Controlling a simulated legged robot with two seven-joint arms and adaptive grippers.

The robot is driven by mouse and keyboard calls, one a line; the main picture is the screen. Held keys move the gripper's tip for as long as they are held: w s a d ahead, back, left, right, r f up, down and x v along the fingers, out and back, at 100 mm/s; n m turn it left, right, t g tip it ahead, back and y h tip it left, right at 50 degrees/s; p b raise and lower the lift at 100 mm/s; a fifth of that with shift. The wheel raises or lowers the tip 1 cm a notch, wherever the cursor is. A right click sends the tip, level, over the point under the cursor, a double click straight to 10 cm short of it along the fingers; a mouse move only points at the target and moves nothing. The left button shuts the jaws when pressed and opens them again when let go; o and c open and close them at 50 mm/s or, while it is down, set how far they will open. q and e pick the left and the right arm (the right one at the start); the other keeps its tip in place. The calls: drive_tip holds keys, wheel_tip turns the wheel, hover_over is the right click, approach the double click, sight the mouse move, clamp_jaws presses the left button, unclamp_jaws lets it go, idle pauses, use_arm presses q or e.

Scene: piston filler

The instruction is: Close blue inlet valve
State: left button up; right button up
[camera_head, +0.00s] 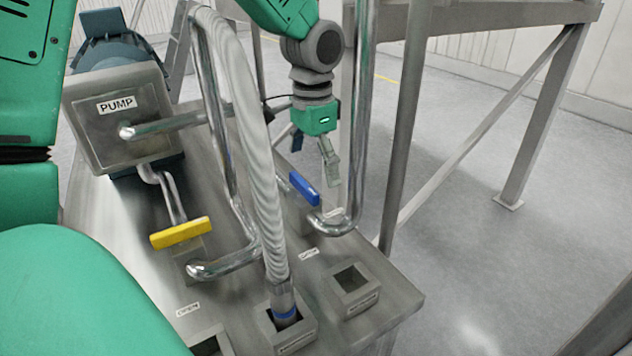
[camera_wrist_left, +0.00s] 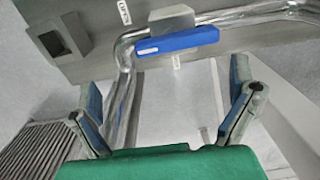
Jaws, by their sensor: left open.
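The blue inlet valve handle (camera_head: 304,188) is a blue lever on the bench, to the right of the ribbed hose and beside a bent steel pipe. My left gripper (camera_head: 315,167) is open and empty, pointing down just above and behind the handle in the head view. In the left wrist view the blue handle (camera_wrist_left: 178,41) lies across the picture, at the pipe and below a grey block. It is beyond the two open fingers of the left gripper (camera_wrist_left: 164,78) and between them sideways. Contact is not visible. My right gripper is out of view.
A yellow valve handle (camera_head: 180,233) sits left of the hose (camera_head: 243,130). A grey box labelled PUMP (camera_head: 118,118) stands at the back left. Tall steel pipes (camera_head: 360,110) rise close by the left gripper. An empty square socket (camera_head: 352,283) is at the front right.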

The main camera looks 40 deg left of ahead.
sight(303, 183)
use_arm(q)
drive_tip(key=a+f, duration=0.4)
drive_tip(key=f, duration=0.1)
drive_tip(key=shift+s+a, duration=0.2)
drive_tip(key=shift+s+a+f, duration=0.1)
drive_tip(key=shift+s+f, duration=0.1)
drive_tip(key=shift+f, duration=0.05)
drive_tip(key=shift+s+d, duration=0.2)
drive_tip(key=shift+d, duration=0.1)
drive_tip(key=d, duration=0.1)
drive_tip(key=w+d, duration=0.1)
drive_tip(key=shift+w+d, duration=0.15)
drive_tip(key=shift+d, duration=0.25)
drive_tip(key=c, duration=0.6)
drive_tip(key=shift+a, duration=0.25)
drive_tip(key=c, duration=0.4)
drive_tip(key=shift+s+a+f, duration=0.15)
drive_tip(key=shift+s+a, duration=0.2)
drive_tip(key=shift+a, duration=0.25)
drive_tip(key=shift+d, duration=0.35)
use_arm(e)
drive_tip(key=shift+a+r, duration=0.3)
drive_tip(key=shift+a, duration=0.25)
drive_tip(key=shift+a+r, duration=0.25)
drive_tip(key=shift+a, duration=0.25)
